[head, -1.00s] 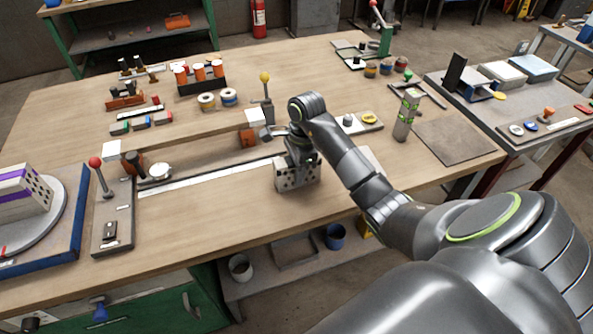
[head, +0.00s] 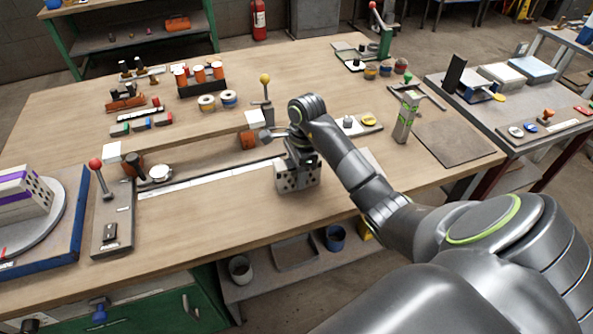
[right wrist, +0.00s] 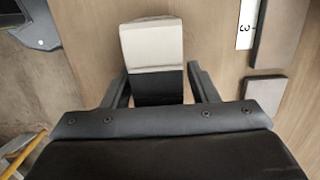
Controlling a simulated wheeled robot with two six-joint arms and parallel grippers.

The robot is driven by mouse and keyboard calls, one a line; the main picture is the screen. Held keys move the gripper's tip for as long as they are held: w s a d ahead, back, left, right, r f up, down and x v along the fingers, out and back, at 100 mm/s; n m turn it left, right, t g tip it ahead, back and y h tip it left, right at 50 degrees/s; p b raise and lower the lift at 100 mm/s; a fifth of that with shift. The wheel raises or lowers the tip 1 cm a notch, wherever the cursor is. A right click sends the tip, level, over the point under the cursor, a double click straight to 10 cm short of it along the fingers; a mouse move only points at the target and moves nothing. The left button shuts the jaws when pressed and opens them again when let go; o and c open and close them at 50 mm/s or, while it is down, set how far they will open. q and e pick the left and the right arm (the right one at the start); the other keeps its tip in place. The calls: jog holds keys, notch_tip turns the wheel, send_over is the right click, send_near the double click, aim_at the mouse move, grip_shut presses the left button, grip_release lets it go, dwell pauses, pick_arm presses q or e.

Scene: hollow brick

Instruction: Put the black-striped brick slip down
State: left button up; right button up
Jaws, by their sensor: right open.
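The black-striped brick slip (head: 298,180) is a pale block with dark holes in its front face. It appears to rest upright on the wooden bench top, near the middle of the front half. In the right wrist view the slip (right wrist: 153,43) shows a pale top and a black band. My right gripper (head: 301,160) is over the slip from above. In the wrist view my right gripper (right wrist: 160,82) is open, with one finger on each side of the black band and small gaps visible. The slip's lower part is hidden there. My left gripper is not in view.
A white marked strip (head: 205,178) runs along the bench left of the slip. A red-knobbed lever plate (head: 112,225) and a turntable with a purple-striped brick (head: 25,193) stand at left.

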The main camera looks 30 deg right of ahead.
jog(key=shift+d+r+b, duration=0.2)
jog(key=shift+r+b, duration=0.15)
jog(key=shift+r, duration=0.9)
jog(key=r+p, duration=0.6)
jog(key=d+r+p, duration=0.1)
jog(key=r+p, duration=0.2)
jog(key=shift+s+r, duration=0.2)
jog(key=shift+r, duration=0.05)
